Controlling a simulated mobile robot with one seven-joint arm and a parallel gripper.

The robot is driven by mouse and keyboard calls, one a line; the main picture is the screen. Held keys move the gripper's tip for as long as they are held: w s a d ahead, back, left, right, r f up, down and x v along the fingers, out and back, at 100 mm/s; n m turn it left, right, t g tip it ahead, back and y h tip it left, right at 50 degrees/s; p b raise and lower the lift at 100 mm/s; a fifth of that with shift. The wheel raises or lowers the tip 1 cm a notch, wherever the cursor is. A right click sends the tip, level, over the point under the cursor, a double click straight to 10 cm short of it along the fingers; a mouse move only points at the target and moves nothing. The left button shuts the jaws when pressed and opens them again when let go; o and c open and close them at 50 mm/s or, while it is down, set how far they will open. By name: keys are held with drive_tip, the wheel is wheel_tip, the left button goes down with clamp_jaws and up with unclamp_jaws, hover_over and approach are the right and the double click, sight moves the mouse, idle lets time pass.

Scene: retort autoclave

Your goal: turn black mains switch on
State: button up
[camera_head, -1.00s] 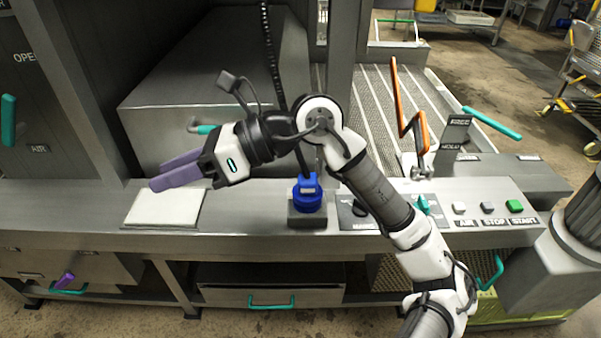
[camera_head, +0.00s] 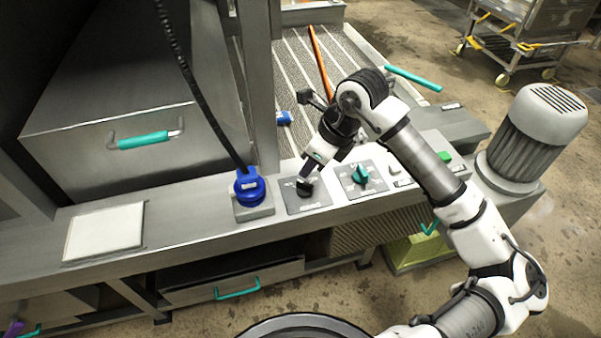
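The black mains switch (camera_head: 305,187) is a dark rotary knob on a grey square plate (camera_head: 318,203) on the console top. My gripper (camera_head: 307,175) points down at the switch from above, its dark purple fingertips at or just over the knob. The fingers are seen small and nearly end-on, so I cannot tell whether they touch or grip the knob. My gripper and its shadow partly cover the knob and plate, and the knob's pointing direction is not clear.
A teal rotary knob (camera_head: 361,173) sits just right of the switch, with push buttons beyond, one green (camera_head: 444,157). A blue plug (camera_head: 249,185) on a grey box stands close on the left. A white pad (camera_head: 104,232) lies farther left.

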sight(298, 180)
drive_tip(key=p+x, duration=0.1)
drive_tip(key=x, duration=0.6)
drive_tip(key=shift+a+f, duration=0.15)
drive_tip(key=shift+f, duration=0.15)
drive_tip(key=shift+c, duration=0.4)
clamp_jaws()
